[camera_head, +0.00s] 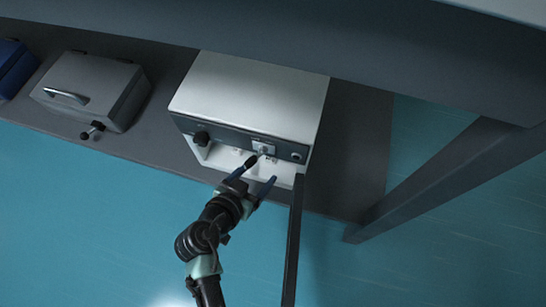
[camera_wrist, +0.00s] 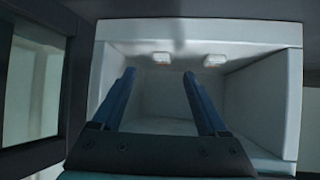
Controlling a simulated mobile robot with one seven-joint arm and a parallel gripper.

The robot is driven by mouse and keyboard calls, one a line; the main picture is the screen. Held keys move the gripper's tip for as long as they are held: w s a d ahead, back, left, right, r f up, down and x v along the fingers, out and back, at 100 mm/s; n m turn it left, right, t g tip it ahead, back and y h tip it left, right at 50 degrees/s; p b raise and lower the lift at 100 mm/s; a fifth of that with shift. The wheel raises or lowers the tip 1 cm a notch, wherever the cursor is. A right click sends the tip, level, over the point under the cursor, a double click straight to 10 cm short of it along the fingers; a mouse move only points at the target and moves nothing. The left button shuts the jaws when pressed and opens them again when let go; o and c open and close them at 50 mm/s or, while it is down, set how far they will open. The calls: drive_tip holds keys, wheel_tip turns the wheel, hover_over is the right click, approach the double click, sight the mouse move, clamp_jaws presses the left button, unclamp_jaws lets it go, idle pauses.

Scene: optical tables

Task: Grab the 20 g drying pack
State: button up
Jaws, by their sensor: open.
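Two small pale packs lie inside the open white cabinet (camera_head: 249,96). In the wrist view, one pack (camera_wrist: 162,58) has an orange mark and sits nearly in line with the gap between my fingers. The other pack (camera_wrist: 215,60) is plain and lies to its right. No weight label can be read, so I cannot tell which is the 20 g one. My gripper (camera_head: 262,170) is open and empty at the cabinet's opening, its fingers (camera_wrist: 159,72) pointing inward, apart from both packs. In the head view the packs are tiny and partly hidden by the cabinet front.
The cabinet's open door (camera_head: 293,240) stands out to the right of my gripper; it shows on the left in the wrist view (camera_wrist: 32,90). The cabinet's side walls (camera_wrist: 282,95) bound the space. A grey case (camera_head: 95,90) sits further left on the shelf.

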sight(268, 162)
drive_tip(key=b+x, duration=0.1)
drive_tip(key=x, duration=0.1)
drive_tip(key=b+x, duration=0.2)
drive_tip(key=x, duration=0.1)
drive_tip(key=b+x, duration=0.1)
drive_tip(key=x, duration=0.1)
drive_tip(key=shift+w+r, duration=0.25)
drive_tip(key=shift+w, duration=0.15)
clamp_jaws()
